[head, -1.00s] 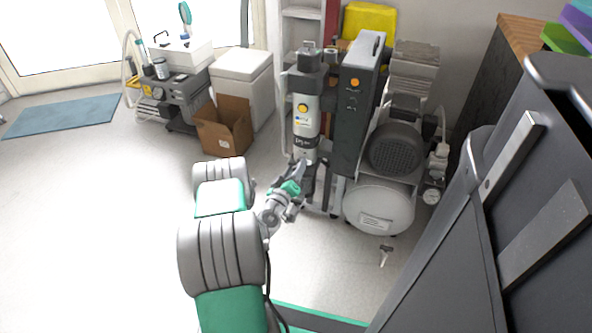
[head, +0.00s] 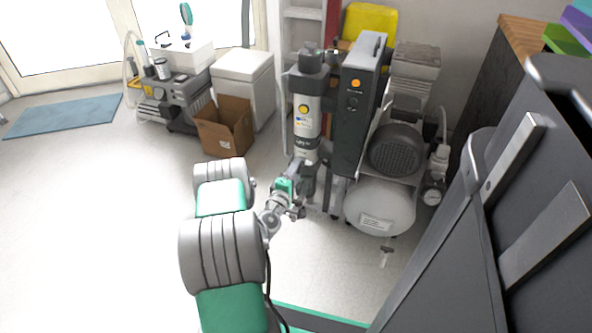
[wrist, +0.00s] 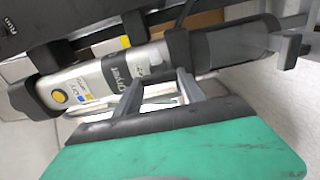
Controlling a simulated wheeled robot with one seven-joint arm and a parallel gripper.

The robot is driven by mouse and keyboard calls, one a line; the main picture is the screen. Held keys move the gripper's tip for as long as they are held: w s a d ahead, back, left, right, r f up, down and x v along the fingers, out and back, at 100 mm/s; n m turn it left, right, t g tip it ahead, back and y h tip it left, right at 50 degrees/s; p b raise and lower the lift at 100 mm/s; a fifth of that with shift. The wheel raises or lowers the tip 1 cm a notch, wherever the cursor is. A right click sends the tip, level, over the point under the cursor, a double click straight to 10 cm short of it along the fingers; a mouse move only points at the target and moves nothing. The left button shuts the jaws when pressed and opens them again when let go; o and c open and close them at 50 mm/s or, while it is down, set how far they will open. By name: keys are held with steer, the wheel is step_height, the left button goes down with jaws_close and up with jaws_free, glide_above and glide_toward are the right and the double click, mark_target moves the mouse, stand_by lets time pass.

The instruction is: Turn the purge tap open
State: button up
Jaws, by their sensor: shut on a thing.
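My gripper (head: 299,172) is at the lower front of the silver dryer column (head: 306,118), just under its black collar. In the wrist view my gripper (wrist: 160,88) has its two grey fingers a little apart, pointing at the column, which lies sideways there with its "dryer" label (wrist: 115,70) beside the fingers. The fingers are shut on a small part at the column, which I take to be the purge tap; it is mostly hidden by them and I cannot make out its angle. A grey bowl (wrist: 240,42) continues the column to the right.
A dark dryer cabinet (head: 355,105) and a compressor with a white tank (head: 380,207) stand right of the column. A small fitting (head: 386,256) hangs under the tank. An open cardboard box (head: 226,125) stands left.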

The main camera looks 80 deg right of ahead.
steer(key=shift+n, duration=0.3)
steer(key=o, duration=1.4)
steer(key=shift+c, duration=0.2)
steer(key=shift+a, duration=0.1)
steer(key=a, duration=0.7)
steer(key=shift+w+a+p, duration=0.3)
steer(key=shift+w+p, duration=0.1)
steer(key=shift+p, duration=0.05)
